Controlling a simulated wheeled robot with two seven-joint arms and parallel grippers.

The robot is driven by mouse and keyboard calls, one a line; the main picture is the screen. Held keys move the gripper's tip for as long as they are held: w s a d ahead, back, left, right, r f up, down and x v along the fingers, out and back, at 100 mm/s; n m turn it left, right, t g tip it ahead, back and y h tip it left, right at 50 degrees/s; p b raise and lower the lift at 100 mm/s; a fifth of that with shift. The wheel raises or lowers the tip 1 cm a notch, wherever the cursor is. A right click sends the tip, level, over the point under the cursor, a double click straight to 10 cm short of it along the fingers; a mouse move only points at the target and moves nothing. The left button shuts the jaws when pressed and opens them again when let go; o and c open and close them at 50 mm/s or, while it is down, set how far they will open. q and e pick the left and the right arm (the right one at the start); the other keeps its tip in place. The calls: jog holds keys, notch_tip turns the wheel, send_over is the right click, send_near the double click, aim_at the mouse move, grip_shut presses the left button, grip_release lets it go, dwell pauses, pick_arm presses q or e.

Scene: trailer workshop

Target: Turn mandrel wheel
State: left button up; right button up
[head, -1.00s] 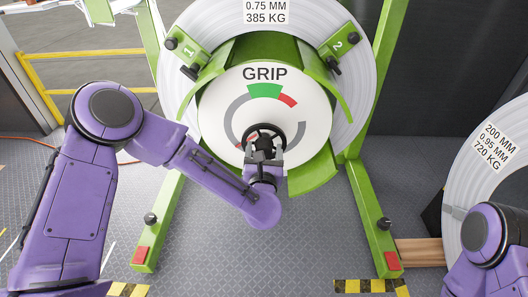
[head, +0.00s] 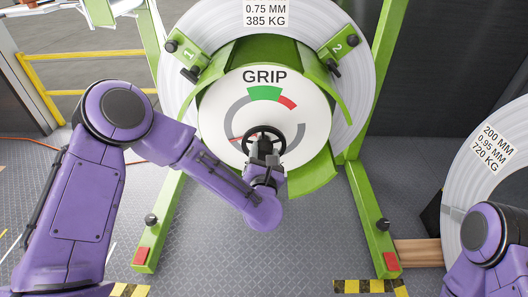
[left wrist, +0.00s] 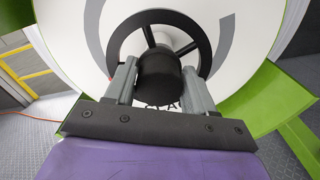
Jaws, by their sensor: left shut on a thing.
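The mandrel wheel is a small black handwheel (head: 264,129) with spokes and a thick hub, at the front centre of the white GRIP dial (head: 292,122). The dial has a green zone at the top, a red zone right of it and grey arcs. A thin red needle shows left of the wheel, pointing left, below the green zone. My left gripper (head: 265,148) is shut on the wheel's hub. In the left wrist view, its grey fingers stand on both sides of the black hub (left wrist: 160,78), inside the rim. My right gripper is out of the head view.
The green stand (head: 372,218) carries a big metal coil (head: 183,70) behind the dial, with clamps marked 1 and 2. Another coil (head: 465,180) stands at the right by my right arm. Grey floor lies clear between the stand's legs. A yellow railing (head: 60,90) is at the left.

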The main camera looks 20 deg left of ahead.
pick_arm(q)
jog(key=m+p, duration=0.2)
jog(key=m, duration=0.3)
jog(key=shift+d+m, duration=0.15)
jog(key=shift+m, duration=0.15)
jog(key=m+p, duration=0.2)
jog(key=m, duration=0.3)
jog(key=shift+f+m, duration=0.1)
jog(key=shift+m, duration=0.2)
jog(key=m+p, duration=0.2)
jog(key=m, duration=0.4)
jog(key=shift+f, duration=0.2)
jog(key=m+p, duration=0.2)
jog(key=m, duration=0.2)
jog(key=shift+f+m, duration=0.15)
jog(key=shift+m, duration=0.25)
jog(key=o, duration=0.9)
jog(key=shift+o, duration=0.2)
